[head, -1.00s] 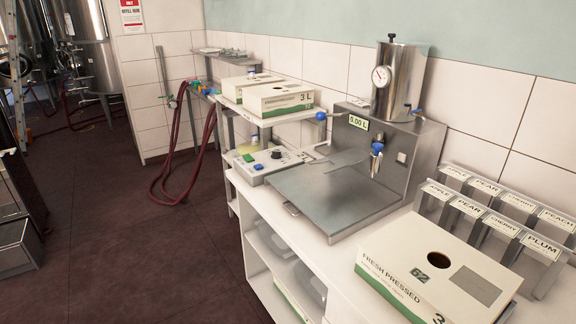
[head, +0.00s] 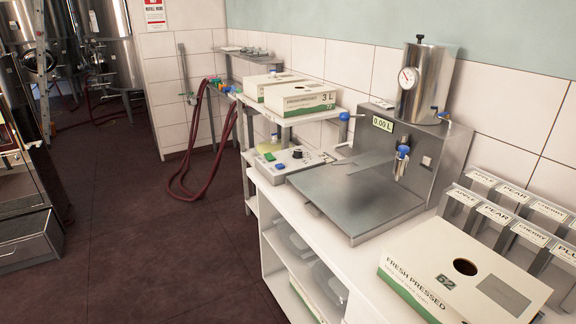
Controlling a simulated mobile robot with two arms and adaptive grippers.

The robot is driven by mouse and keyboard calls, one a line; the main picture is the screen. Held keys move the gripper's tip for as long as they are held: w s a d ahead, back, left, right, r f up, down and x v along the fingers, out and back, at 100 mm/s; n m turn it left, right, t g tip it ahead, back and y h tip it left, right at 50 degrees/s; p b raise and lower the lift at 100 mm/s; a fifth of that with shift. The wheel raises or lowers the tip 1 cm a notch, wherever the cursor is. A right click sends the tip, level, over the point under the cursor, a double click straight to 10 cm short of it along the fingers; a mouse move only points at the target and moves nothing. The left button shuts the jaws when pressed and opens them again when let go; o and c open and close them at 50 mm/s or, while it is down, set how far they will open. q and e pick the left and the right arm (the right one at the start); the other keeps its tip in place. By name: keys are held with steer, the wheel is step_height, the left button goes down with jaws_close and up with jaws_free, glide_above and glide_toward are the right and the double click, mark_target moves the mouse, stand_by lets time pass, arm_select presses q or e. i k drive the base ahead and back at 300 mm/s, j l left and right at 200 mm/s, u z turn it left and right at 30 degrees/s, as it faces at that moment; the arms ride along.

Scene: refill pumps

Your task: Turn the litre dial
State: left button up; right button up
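A light control box (head: 276,176) sits at the far end of the white counter, left of the steel filling machine. On it is a small black knob (head: 297,153), which looks like the litre dial; its pointer setting is too small to read. A green button (head: 269,157) and a blue button (head: 280,168) are beside it on the box. The filling machine's display (head: 383,124) appears to read 0.00 L. Neither of my grippers is in view.
The steel filling machine (head: 438,150) has a bare flat plate (head: 350,197). A juice carton (head: 440,265) with a round hole stands on the near counter, before labelled steel holders (head: 510,235). More cartons (head: 300,98) sit on a shelf behind.

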mark_target(298, 154)
steer(key=i+j+z, duration=0.15)
steer(key=z, duration=0.35)
steer(key=i+j+z, duration=0.25)
steer(key=z, duration=0.25)
